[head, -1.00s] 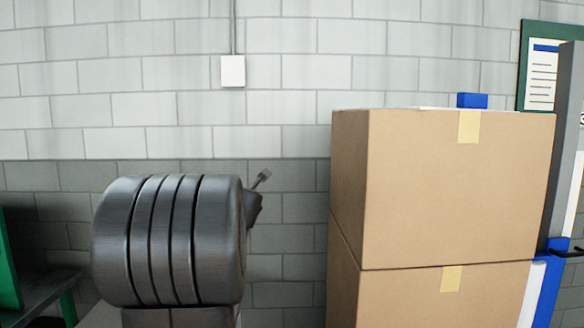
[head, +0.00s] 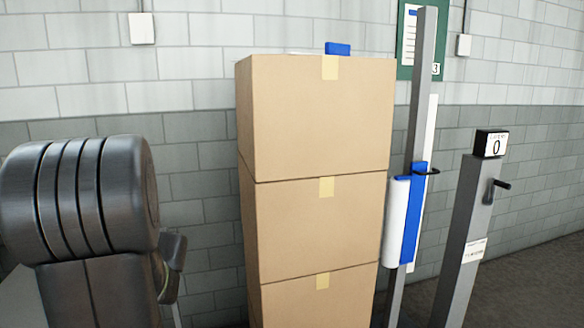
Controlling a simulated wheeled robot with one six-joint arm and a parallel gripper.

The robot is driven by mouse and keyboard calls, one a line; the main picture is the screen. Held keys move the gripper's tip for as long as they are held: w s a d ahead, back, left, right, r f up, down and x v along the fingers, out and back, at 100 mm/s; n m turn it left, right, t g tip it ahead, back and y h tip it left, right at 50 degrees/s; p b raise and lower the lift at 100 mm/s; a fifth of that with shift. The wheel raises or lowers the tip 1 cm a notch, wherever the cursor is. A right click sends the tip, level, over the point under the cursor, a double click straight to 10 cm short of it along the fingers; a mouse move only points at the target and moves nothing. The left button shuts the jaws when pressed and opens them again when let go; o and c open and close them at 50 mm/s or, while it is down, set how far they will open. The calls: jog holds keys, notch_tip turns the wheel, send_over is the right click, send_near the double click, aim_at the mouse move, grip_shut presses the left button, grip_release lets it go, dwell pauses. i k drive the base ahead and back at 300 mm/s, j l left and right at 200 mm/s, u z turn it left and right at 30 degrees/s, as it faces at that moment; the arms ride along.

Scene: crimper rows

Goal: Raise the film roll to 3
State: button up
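The film roll (head: 396,222), an upright white cylinder, sits beside a blue carriage (head: 411,220) on a tall grey mast (head: 423,85) right of the box stack. A dark loop sticks out from the carriage top. To the right, a leaning-looking grey post (head: 463,235) carries a counter (head: 491,144) reading 0. A black crank handle (head: 497,187) is on the post below the counter. I cannot make out my gripper in the head view. The mast's foot is out of the picture.
Several brown boxes (head: 315,118) are stacked left of the mast, with a small blue block (head: 338,48) on top. A green board (head: 405,70) with a sheet and a 3 hangs behind the mast. Dark floor (head: 553,270) is clear at the right.

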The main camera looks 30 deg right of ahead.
aim_at(406, 192)
jog(key=z, duration=1.55)
jog(key=i+l+z, duration=0.15)
jog(key=i+l, duration=0.25)
jog(key=i+l+z, duration=0.2)
jog(key=i, duration=0.3)
jog(key=i+l+z, duration=0.15)
jog(key=i+l, duration=0.2)
jog(key=i, duration=0.15)
